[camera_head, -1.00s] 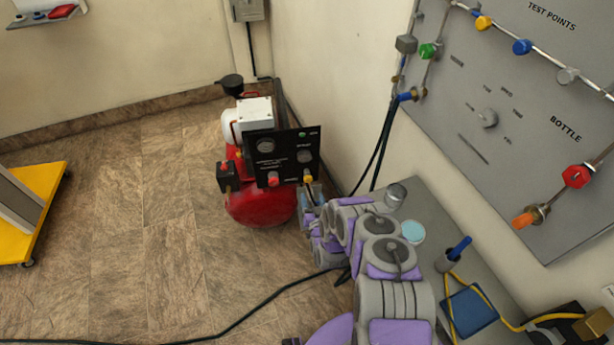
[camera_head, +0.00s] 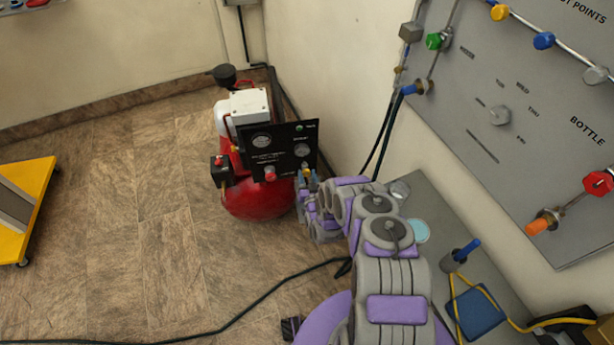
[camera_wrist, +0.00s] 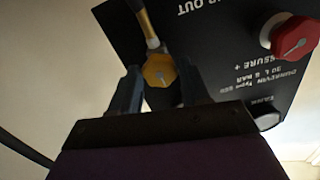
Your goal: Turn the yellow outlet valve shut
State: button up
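The yellow outlet valve (camera_wrist: 160,70) is a small faceted knob below a brass stem on the black panel (camera_wrist: 225,45). In the head view the yellow valve (camera_head: 307,172) shows at the panel's lower right, partly covered by my arm's end. My gripper (camera_wrist: 156,80) has one dark finger on each side of the knob, with the knob between the fingertips. The right finger looks very near it; a small gap shows at the left finger. Whether either touches is unclear. In the head view my gripper's fingers are mostly hidden.
A red knob (camera_wrist: 295,36) sits right of the yellow valve on the same panel. The panel is on a red compressor (camera_head: 258,200) near the wall. A grey bench (camera_head: 425,190) and valve board (camera_head: 500,110) are at the right. Floor (camera_head: 140,240) at left is open; a dark hose crosses it.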

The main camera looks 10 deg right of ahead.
jog(key=c, duration=0.7)
jog(key=shift+o, duration=0.2)
jog(key=shift+m, duration=0.6)
jog(key=o, duration=1.1)
jog(key=shift+c, duration=0.2)
jog(key=shift+s, duration=0.15)
